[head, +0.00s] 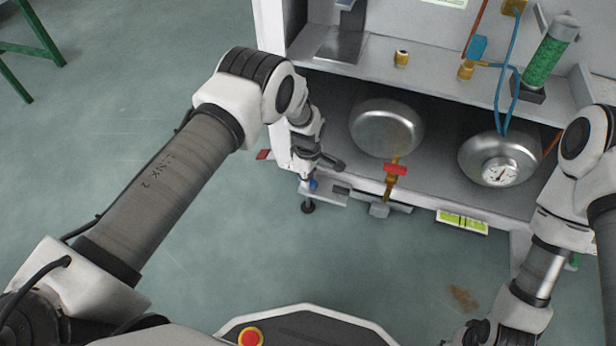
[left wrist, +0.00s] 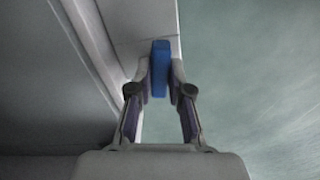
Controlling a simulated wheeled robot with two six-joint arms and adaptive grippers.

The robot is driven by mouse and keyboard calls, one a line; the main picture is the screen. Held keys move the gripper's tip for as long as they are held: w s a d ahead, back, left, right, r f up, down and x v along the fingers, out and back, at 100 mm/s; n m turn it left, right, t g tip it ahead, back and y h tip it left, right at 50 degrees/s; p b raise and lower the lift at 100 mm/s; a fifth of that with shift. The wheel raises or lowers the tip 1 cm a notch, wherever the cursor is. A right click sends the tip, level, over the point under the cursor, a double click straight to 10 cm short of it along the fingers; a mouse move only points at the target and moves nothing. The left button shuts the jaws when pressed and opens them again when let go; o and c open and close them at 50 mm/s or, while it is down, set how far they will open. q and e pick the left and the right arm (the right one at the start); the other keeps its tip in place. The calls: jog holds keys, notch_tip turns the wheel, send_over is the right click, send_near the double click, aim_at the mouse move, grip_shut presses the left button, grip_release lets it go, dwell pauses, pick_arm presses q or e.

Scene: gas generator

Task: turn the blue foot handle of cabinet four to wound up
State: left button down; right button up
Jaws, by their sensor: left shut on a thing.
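The blue foot handle (head: 313,184) shows as a small blue patch low at the front left corner of the white cabinet (head: 275,25), above a black foot (head: 308,207). In the left wrist view the blue handle (left wrist: 160,68) stands upright between the fingertips. My left gripper (head: 318,172) is shut on it, with a finger pad against each side, as the left wrist view (left wrist: 160,88) shows. In the head view the gripper hides most of the handle. My right gripper (head: 475,333) is at the bottom edge, partly cut off, its jaws unclear.
Close to the right of my left gripper, a brass valve with a red handle (head: 396,169) juts from the cabinet front. Two round metal vessels (head: 386,128) (head: 480,154) sit on the lower shelf. A yellow-green label (head: 462,222) is on the front edge. Open floor lies left.

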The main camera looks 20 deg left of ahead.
pick_arm(q)
jog(key=shift+n, duration=1.2)
jog(key=c, duration=1.1)
grip_release()
notch_tip(320, 180, up, 12)
